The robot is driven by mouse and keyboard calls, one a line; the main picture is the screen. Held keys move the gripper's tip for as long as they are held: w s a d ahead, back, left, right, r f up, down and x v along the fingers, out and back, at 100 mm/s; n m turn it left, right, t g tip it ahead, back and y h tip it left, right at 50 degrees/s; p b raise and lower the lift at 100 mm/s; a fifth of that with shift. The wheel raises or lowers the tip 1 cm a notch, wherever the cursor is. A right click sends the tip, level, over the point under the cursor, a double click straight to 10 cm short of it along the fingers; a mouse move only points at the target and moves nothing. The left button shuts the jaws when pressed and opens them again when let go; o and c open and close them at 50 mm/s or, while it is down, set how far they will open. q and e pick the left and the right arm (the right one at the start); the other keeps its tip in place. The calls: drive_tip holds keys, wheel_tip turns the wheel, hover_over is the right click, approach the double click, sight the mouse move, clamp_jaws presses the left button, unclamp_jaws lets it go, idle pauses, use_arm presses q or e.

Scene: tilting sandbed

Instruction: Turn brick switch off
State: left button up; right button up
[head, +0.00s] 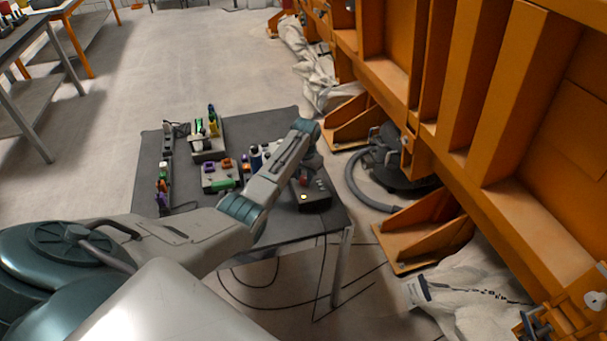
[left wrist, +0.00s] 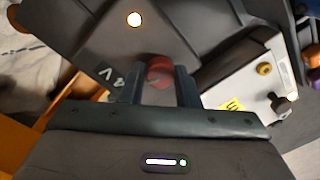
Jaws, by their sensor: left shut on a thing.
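A dark box with a red knob, the likely brick switch (head: 315,198), sits at the table's right front corner. Its red knob (left wrist: 159,73) is in the middle of the left wrist view, and a lit warm-white lamp (left wrist: 134,19) glows on the same dark face. My left gripper (head: 304,178) reaches over the box from above. In the left wrist view its two dark fingers stand on either side of the knob, shut on it. The finger tips partly hide the knob's sides. My right gripper is in neither view.
The dark table (head: 282,228) also holds a grey box with purple and green parts (head: 221,180), several small bottles and a power strip (head: 167,143). A large orange steel frame (head: 480,110) stands close on the right. Cables hang below the table's front edge.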

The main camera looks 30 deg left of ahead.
use_arm(q)
drive_tip(key=n+p, duration=0.1)
drive_tip(key=n, duration=0.1)
drive_tip(key=shift+r+n, duration=0.2)
drive_tip(key=shift+n, duration=0.2)
drive_tip(key=n+p, duration=0.1)
drive_tip(key=n, duration=0.1)
drive_tip(key=shift+n, duration=0.4)
drive_tip(key=shift+w+f+n+p, duration=0.1)
drive_tip(key=shift+n+p, duration=0.75)
drive_tip(key=shift+n, duration=1.25)
drive_tip(key=o, duration=1)
drive_tip(key=shift+c, duration=0.2)
